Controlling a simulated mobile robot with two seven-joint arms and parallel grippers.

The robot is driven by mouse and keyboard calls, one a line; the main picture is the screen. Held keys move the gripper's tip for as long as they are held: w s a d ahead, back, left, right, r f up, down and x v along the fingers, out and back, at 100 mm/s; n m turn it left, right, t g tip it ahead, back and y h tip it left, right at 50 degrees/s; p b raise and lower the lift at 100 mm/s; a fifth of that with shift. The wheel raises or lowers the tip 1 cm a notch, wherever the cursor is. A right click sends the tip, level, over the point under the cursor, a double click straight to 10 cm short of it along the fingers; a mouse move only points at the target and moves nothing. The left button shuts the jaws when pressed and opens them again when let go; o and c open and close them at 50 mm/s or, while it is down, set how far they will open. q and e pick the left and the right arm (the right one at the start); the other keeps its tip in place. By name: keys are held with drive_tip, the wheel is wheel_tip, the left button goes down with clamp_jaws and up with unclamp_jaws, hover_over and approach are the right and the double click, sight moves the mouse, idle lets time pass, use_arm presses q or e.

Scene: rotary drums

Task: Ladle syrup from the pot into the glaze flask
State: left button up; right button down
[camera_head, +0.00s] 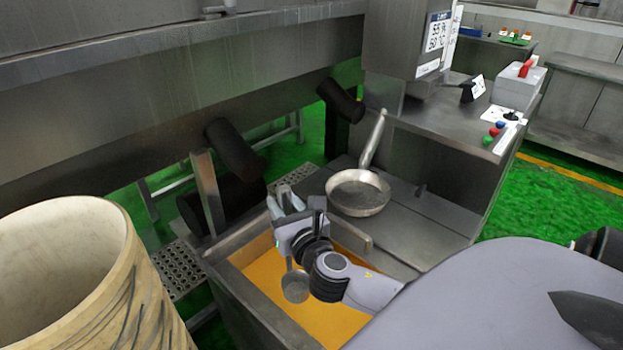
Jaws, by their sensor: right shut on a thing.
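A square metal vat (254,314) holds an orange-yellow liquid (333,318) at the lower middle; it is the only thing here that looks like the syrup pot. My right gripper (287,204) is over the vat, its fingers pointing away from me. It is shut on a grey metal ladle (295,287), whose round bowl hangs below the gripper, over the liquid. I cannot tell whether the bowl touches the liquid or holds any. The ladle's handle is mostly hidden by the gripper. I cannot make out a glaze flask. My left gripper is not in view.
A metal pan (358,192) lies on the counter behind the vat, its handle pointing up. A large beige drum (139,290) stands close at the left. A control box (408,40) and a white-grey case (519,86) stand farther back right. Green floor shows at the right.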

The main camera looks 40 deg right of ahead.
drive_tip(key=w+d+m+g+h, duration=0.2)
drive_tip(key=w+d+m+h, duration=0.15)
drive_tip(key=d, duration=0.65)
wheel_tip(320, 180, down, 25)
drive_tip(key=b, duration=1.9)
drive_tip(key=shift+s+d+r+n, duration=0.15)
drive_tip(key=shift+s+d+n, duration=0.1)
drive_tip(key=shift+n, duration=0.1)
drive_tip(key=shift+r, duration=0.1)
